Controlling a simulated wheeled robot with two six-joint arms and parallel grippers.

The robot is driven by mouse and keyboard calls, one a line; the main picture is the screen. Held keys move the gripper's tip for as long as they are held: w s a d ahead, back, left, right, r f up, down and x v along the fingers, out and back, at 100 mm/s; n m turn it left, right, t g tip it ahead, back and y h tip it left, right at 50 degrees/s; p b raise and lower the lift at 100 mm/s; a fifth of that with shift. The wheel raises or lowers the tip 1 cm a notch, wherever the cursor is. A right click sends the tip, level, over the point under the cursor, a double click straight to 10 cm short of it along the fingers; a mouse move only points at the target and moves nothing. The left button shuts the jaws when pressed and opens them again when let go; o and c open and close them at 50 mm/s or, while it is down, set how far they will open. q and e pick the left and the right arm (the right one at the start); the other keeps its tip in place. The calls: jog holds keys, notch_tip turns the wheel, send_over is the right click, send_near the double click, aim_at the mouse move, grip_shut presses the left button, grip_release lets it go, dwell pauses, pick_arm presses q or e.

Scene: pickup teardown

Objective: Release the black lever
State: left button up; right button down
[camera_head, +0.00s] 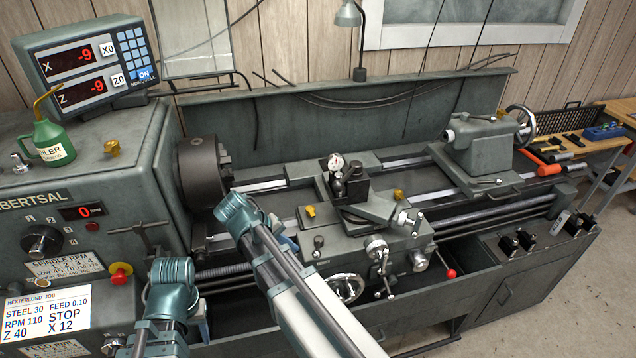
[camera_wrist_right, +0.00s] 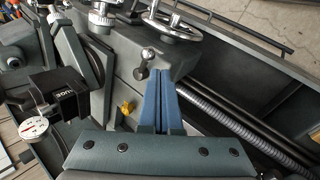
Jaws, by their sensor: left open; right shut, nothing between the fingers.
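A short lever with a dark knob (camera_wrist_right: 144,65) stands on the carriage front in the right wrist view. It looks like the small lever (camera_head: 318,246) on the carriage in the head view. My right gripper (camera_wrist_right: 163,82) is shut and empty, its blue fingertips just below and right of that lever in the wrist view, seemingly apart from it. In the head view my right arm largely hides this gripper (camera_head: 290,243). My left gripper (camera_head: 203,318) is low at the left front of the lathe, mostly hidden behind my own arm; it is open.
The carriage has handwheels (camera_head: 346,288), a red-knobbed lever (camera_head: 450,273) and a dial gauge (camera_head: 336,162). The chuck (camera_head: 203,172) is at left, the tailstock (camera_head: 480,142) at right. A green oiler (camera_head: 48,140) stands on the headstock. Long feed rods run below the carriage.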

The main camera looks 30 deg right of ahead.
jog(key=w+r+m+h, duration=0.1)
jog(key=w+r+h, duration=0.3)
jog(key=r, duration=0.3)
jog(key=w+r+m+h, duration=0.1)
jog(key=w+r+h, duration=0.3)
jog(key=r, duration=0.4)
jog(key=shift+w+a+r+m+g+h, duration=0.3)
jog(key=shift+w+a+g+h, duration=0.15)
jog(key=shift+h, duration=0.45)
jog(key=s+d+f+b, duration=0.2)
jog(key=s+d, duration=0.1)
jog(key=d, duration=0.9)
jog(key=shift+s+d+f, duration=0.15)
jog(key=shift+s+d, duration=0.1)
jog(key=shift+s, duration=0.15)
jog(key=shift+s, duration=0.1)
